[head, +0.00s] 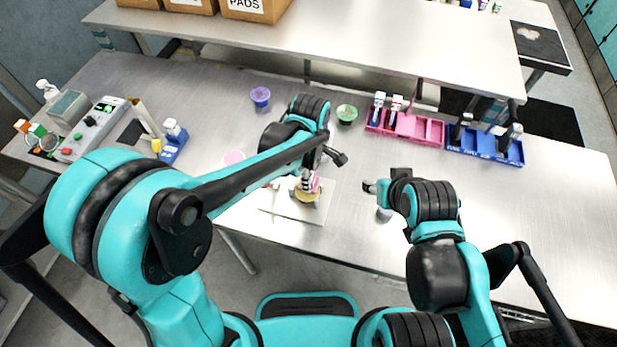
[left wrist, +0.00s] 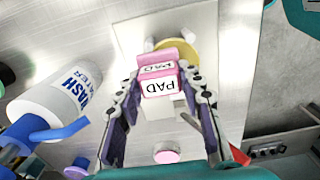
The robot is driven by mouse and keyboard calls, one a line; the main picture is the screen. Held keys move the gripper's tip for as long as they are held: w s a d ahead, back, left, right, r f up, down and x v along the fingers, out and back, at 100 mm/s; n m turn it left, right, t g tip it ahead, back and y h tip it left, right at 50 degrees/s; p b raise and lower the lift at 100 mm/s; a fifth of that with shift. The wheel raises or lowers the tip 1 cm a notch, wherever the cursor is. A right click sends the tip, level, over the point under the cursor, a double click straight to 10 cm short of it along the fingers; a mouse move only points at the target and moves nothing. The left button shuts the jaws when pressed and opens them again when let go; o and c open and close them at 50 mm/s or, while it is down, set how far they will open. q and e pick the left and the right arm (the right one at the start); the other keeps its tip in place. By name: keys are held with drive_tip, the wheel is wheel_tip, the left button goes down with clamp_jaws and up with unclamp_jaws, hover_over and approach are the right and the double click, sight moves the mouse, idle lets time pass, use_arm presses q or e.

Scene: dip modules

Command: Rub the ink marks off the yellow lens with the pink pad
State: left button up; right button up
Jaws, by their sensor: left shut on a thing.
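The yellow lens (head: 308,194) lies on a pale plate (head: 283,207) near the table's front edge, and part of it shows in the left wrist view (left wrist: 205,52). The pink pad (head: 315,184), labelled PAD, is between the fingers of my left gripper (left wrist: 163,100), which is shut on it. The pad (left wrist: 158,70) is over the lens and hides part of it; I cannot tell whether they touch. No ink marks can be made out. My right gripper (head: 374,187) is above the table, right of the plate, with its finger opening unclear.
A purple cup (head: 260,96) and a green cup (head: 346,113) stand behind. A pink rack (head: 436,133) and a blue rack (head: 484,145) are at the back right. A control box (head: 92,128) is at the left. A wash bottle (left wrist: 55,100) is close to my left gripper's view.

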use_arm(q)
drive_tip(key=shift+w+d+r, duration=0.1)
drive_tip(key=shift+r+p, duration=2.65)
drive_tip(key=shift+r, duration=0.8)
